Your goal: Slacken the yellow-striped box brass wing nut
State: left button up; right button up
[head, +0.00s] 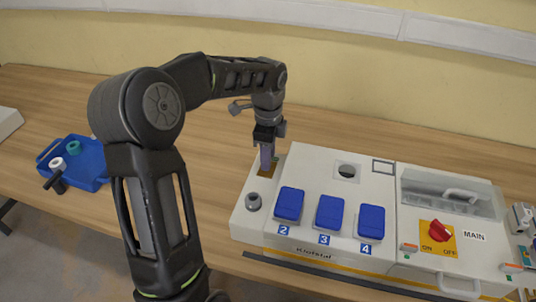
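The white box with a yellow stripe (343,270) along its lower front stands on the table. It has several blue covers, those marked 2 (289,204), 3 (330,212) and 4 (371,221) among them. My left gripper (266,160) points down at the raised left end of this box, over a small brass-brown patch (268,172). A purple-grey piece shows at the fingertips. The brass wing nut cannot be made out; the gripper covers that spot. Whether the fingers are closed on it cannot be told. My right gripper is not in view.
A grey round knob (253,201) stands on the box just in front of the gripper. A red MAIN switch (436,232) and a clear-lidded compartment (448,193) are to the right. A blue tray (88,158) lies far left. The wooden table between is clear.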

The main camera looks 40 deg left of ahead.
pick_arm(q)
grip_shut()
jog(key=shift+n, duration=0.4)
jog(key=n, duration=0.3)
jog(key=shift+b, duration=0.3)
jog(key=n, duration=0.4)
jog(key=shift+n, duration=0.4)
jog(key=n, duration=0.4)
jog(key=shift+b, duration=0.4)
jog(key=n, duration=0.5)
